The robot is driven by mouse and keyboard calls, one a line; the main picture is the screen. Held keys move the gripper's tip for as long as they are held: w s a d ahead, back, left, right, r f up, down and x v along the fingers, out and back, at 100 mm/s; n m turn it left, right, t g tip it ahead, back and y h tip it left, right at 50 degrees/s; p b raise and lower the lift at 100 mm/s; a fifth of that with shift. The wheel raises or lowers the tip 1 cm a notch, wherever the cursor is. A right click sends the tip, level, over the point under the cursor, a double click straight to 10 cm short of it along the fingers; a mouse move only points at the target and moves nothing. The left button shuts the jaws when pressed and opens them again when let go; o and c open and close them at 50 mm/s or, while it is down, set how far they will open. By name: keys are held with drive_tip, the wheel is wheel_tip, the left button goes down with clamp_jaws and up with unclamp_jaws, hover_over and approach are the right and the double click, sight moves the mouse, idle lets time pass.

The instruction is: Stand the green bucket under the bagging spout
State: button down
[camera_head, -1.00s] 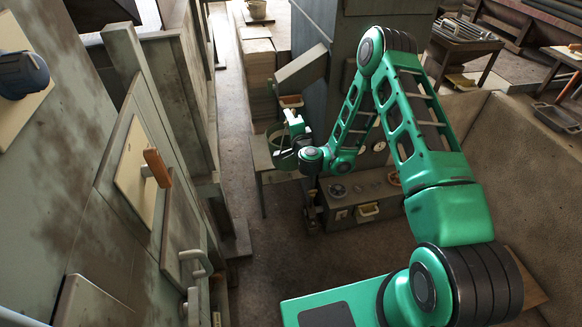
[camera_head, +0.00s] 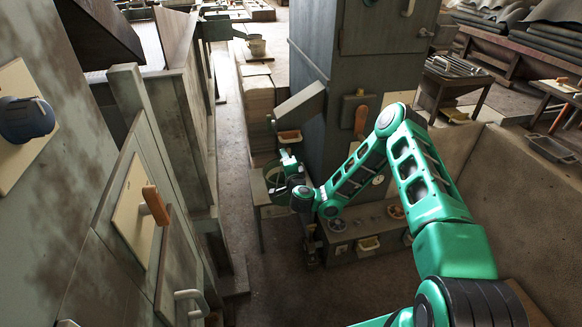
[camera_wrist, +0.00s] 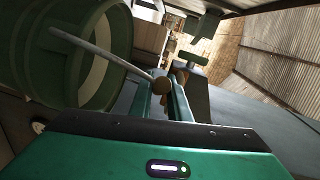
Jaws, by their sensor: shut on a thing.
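The green bucket (camera_wrist: 122,50) fills the upper left of the wrist view, tilted in that picture, with its open mouth showing. Its wire bail and round wooden grip (camera_wrist: 161,86) lie at the jaws. My gripper (camera_wrist: 172,92) is shut on the bail. In the head view my gripper (camera_head: 289,164) holds the bucket (camera_head: 270,178) just below the grey sloping chute that looks like the bagging spout (camera_head: 300,104). A small reddish-rimmed mouth (camera_head: 289,136) shows at its lower end. The bucket appears above a low bench (camera_head: 262,191); I cannot tell whether it touches.
A tall grey cabinet (camera_head: 335,60) stands right of the chute. A low box with dials (camera_head: 360,232) stands below my arm. Panels with an orange-handled lever (camera_head: 155,205) line the left. A narrow aisle (camera_head: 230,130) is clear.

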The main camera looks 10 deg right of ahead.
drive_tip(key=w+d+f, duration=0.1)
drive_tip(key=w, duration=0.1)
drive_tip(key=w+d+f, duration=0.1)
drive_tip(key=f, duration=0.1)
drive_tip(key=w+d+f, duration=0.1)
drive_tip(key=w, duration=0.1)
drive_tip(key=shift+w+d+f, duration=0.15)
drive_tip(key=shift+w+d, duration=0.05)
drive_tip(key=shift+w, duration=0.1)
wheel_tip(320, 180, down, 4)
drive_tip(key=c, duration=1.7)
unclamp_jaws()
drive_tip(key=shift+o, duration=0.2)
